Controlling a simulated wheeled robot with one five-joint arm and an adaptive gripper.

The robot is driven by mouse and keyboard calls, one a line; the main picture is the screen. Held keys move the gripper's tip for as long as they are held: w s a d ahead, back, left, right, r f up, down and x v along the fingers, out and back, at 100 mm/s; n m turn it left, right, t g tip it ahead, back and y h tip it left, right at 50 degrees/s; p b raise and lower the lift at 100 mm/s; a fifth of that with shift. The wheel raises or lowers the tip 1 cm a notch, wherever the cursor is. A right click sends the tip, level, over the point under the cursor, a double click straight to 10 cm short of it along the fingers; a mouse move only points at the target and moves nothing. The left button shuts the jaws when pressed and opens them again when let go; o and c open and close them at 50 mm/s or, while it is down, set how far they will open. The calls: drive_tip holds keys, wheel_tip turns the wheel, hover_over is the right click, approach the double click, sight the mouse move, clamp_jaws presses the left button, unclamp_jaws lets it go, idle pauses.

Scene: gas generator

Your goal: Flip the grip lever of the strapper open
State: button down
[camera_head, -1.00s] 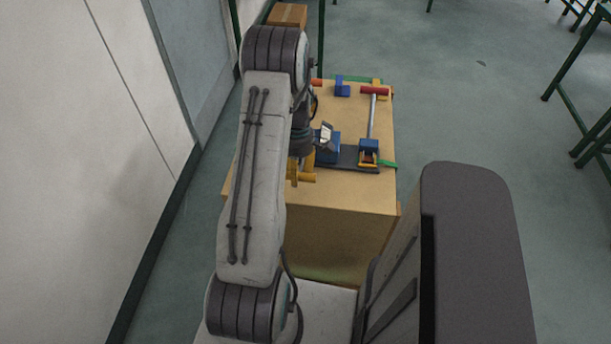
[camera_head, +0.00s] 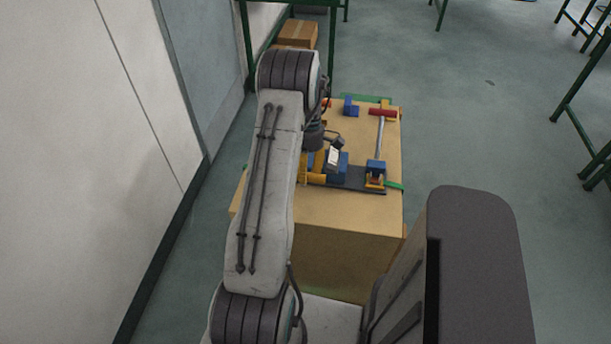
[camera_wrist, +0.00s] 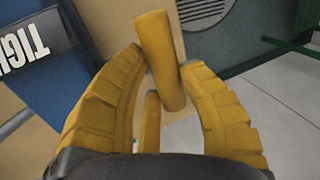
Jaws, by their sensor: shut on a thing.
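The strapper (camera_head: 356,179) lies on top of a cardboard box, with a blue body, a dark base and yellow parts. Its yellow grip lever (camera_head: 313,179) sticks out at the left end, beside the blue block with a white label. In the wrist view the yellow lever bar (camera_wrist: 153,45) stands between the two yellow fingers. My gripper (camera_wrist: 165,68) is shut on this bar near its middle. A second yellow bar (camera_wrist: 150,122) shows below it between the fingers. In the head view my arm partly hides the gripper and the strapper's left side.
The cardboard box (camera_head: 340,220) stands before me. A red-handled bar (camera_head: 382,113) and a small blue block (camera_head: 351,106) are toward its far edge. A white wall (camera_head: 90,150) is close at left. Green-legged tables (camera_head: 590,120) stand at right, with open floor between.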

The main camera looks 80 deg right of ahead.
drive_tip(key=shift+w+d, duration=0.1)
drive_tip(key=shift+d, duration=0.25)
drive_tip(key=c, duration=1.3)
unclamp_jaws()
drive_tip(key=o, duration=0.4)
drive_tip(key=shift+d+f, duration=0.15)
drive_tip(key=shift+c, duration=0.2)
drive_tip(key=shift+o, duration=1)
drive_tip(key=v, duration=1.2)
drive_tip(key=shift+a, duration=0.2)
